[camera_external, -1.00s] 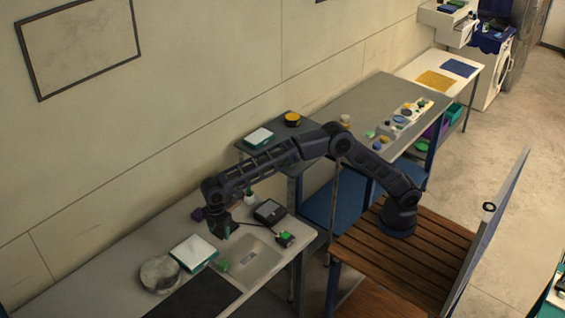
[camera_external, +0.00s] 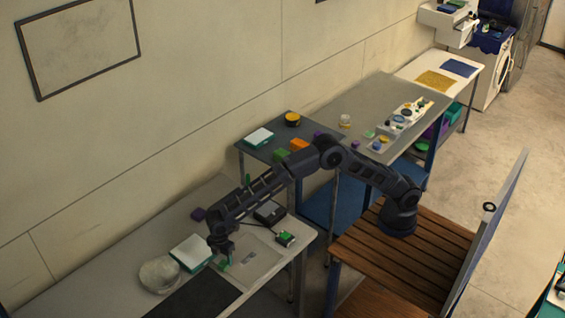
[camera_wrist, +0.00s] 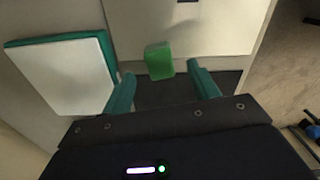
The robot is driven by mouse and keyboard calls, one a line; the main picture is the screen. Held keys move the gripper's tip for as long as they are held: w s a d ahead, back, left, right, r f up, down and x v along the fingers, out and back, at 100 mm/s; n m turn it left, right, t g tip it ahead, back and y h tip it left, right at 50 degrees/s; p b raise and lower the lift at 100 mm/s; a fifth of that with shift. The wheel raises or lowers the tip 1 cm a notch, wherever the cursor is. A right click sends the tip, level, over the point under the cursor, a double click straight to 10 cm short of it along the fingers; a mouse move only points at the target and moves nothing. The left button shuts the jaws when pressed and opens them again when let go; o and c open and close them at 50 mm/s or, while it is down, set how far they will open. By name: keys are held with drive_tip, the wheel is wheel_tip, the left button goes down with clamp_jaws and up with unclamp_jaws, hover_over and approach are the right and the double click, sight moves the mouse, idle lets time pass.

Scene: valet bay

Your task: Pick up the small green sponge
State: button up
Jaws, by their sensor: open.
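The small green sponge (camera_wrist: 159,61) shows in the wrist view as a bright green block, just beyond and between the fingertips. It lies across the edge between a pale board and a dark mat. My gripper (camera_wrist: 165,85) is open and empty, with one teal finger to each side of the sponge's line. In the external view my gripper (camera_external: 221,262) is low over the near table, and a bit of green beside it is mostly hidden. I cannot tell the exact height above the sponge.
A white pad with a teal edge (camera_wrist: 62,75) lies close to the left finger. A pale round object (camera_external: 159,274), a dark mat (camera_external: 195,297) and a black box (camera_external: 270,213) are on the same table. A green-topped item (camera_external: 285,238) stands near its right edge.

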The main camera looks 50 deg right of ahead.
sight(223, 263)
wheel_tip(223, 263, down, 4)
drive_tip(key=shift+f, duration=0.25)
drive_tip(key=shift+c, duration=0.2)
drive_tip(key=c, duration=1)
